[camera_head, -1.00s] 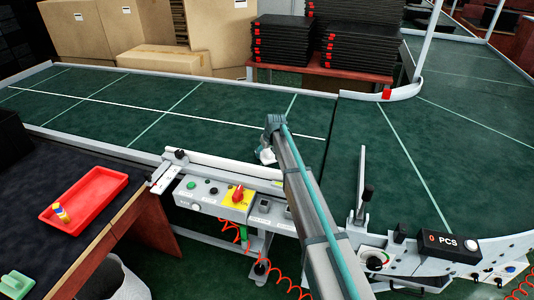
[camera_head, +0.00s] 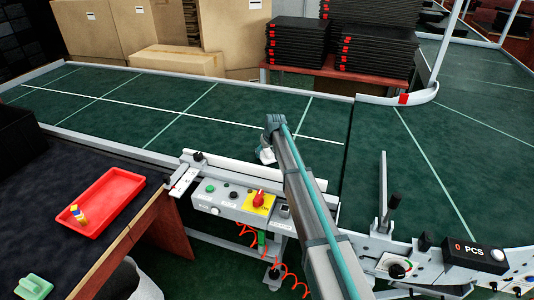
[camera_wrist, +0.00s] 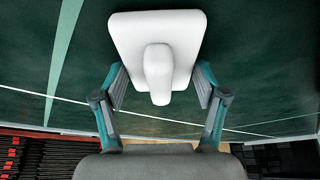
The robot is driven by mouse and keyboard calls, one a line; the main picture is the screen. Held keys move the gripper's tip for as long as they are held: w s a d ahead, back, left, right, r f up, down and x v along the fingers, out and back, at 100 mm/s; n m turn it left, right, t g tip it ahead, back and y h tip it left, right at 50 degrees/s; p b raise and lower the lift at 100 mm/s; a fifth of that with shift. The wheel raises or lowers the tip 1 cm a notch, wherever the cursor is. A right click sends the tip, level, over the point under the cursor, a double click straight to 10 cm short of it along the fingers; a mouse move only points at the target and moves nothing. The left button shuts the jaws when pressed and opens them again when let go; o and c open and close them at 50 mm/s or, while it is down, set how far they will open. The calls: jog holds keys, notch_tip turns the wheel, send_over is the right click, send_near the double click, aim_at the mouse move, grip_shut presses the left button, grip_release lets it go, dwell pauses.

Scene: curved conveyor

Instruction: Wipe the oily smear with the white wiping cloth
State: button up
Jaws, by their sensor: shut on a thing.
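My gripper (camera_wrist: 159,80) is shut on the white wiping cloth (camera_wrist: 134,36), a rounded white pad with a raised grip, in the wrist view. The fingers sit on either side of the grip, and the pad extends past the fingertips. In the head view a small part of the white cloth (camera_head: 266,155) shows at the end of my arm, over the green conveyor belt (camera_head: 190,120) near its front edge. My arm hides part of the belt there. I cannot tell whether the cloth touches the belt. I cannot make out the oily smear in either view.
A control box (camera_head: 232,203) with a red and yellow knob hangs at the belt's near side. A dark table (camera_head: 60,210) at left holds a red tray (camera_head: 103,200) and a green block (camera_head: 33,287). Cardboard boxes (camera_head: 167,62) and black tray stacks (camera_head: 375,45) stand behind. The belt's left stretch is clear.

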jog(key=r, duration=0.4)
jog(key=shift+d+p, duration=0.25)
jog(key=shift+p, duration=0.15)
jog(key=shift+r+p, duration=0.8)
jog(key=shift+r, duration=1.25)
